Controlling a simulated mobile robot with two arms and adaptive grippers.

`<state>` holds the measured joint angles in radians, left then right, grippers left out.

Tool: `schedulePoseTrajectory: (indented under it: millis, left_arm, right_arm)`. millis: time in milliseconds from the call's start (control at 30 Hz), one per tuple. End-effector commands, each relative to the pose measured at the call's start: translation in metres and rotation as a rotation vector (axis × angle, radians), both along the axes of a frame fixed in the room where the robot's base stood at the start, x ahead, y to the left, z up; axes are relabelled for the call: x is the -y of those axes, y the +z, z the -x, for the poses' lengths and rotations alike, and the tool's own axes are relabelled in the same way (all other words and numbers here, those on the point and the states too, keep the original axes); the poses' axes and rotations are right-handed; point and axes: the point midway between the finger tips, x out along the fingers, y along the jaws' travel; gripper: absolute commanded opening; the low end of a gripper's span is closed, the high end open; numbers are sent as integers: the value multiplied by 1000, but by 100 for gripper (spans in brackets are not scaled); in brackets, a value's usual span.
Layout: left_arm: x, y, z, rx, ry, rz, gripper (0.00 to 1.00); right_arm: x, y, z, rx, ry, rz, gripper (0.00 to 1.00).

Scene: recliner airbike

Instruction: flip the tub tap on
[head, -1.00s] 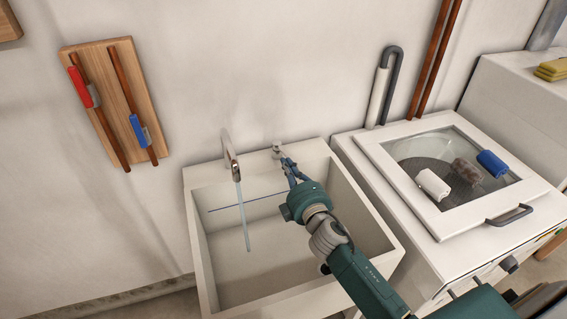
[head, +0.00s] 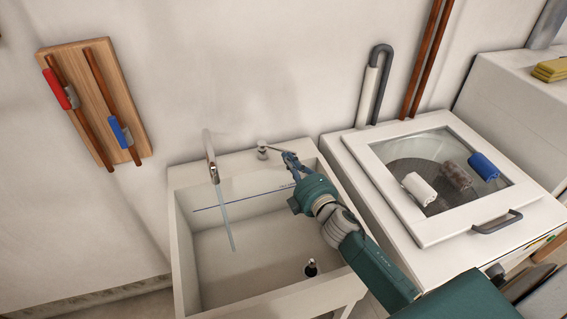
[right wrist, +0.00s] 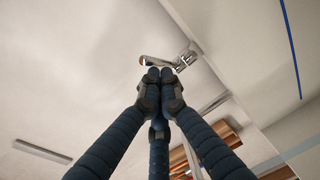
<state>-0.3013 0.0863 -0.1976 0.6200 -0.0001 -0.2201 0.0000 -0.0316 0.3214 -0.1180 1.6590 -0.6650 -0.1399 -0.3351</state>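The white tub (head: 183,235) stands against the wall. Its metal spout (head: 209,157) is at the back left, and a thin water stream (head: 227,218) falls from it into the tub. The tap handle (head: 262,149) is on the back rim, with its lever pointing right. My right gripper (head: 290,158) is just beside the lever's end. In the right wrist view, the gripper's fingertips (right wrist: 160,76) are together and empty, just below the metal lever (right wrist: 157,58); I cannot tell whether they touch it. My left gripper is not in view.
A white top-loading washer (head: 365,185) with a glass lid stands close right of the tub. A dark metal-topped object (head: 311,268) shows inside the tub. A wooden board (head: 95,100) with red and blue holders hangs on the wall at left.

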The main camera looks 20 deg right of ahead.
Motion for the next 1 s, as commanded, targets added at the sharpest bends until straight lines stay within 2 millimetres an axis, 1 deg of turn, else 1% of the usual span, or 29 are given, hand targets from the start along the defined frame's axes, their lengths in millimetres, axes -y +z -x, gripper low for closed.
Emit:
schedulePoseTrajectory:
  millis: [100, 267, 400, 533, 700, 1000]
  left_arm:
    - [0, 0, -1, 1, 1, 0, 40]
    - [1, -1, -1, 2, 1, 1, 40]
    - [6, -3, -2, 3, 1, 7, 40]
    - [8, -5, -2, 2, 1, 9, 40]
    - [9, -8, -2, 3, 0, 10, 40]
    - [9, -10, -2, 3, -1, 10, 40]
  right_arm:
    - [14, 0, -6, 0, -2, 2, 0]
    - [26, 0, -15, 1, 9, 4, 0]
    - [32, 0, -24, 8, 121, 15, 0]
    - [40, -1, -27, 3, 223, 11, 0]
    - [46, -1, -31, 0, 254, 1, 0]
    - [51, 1, -36, 2, 251, 1, 0]
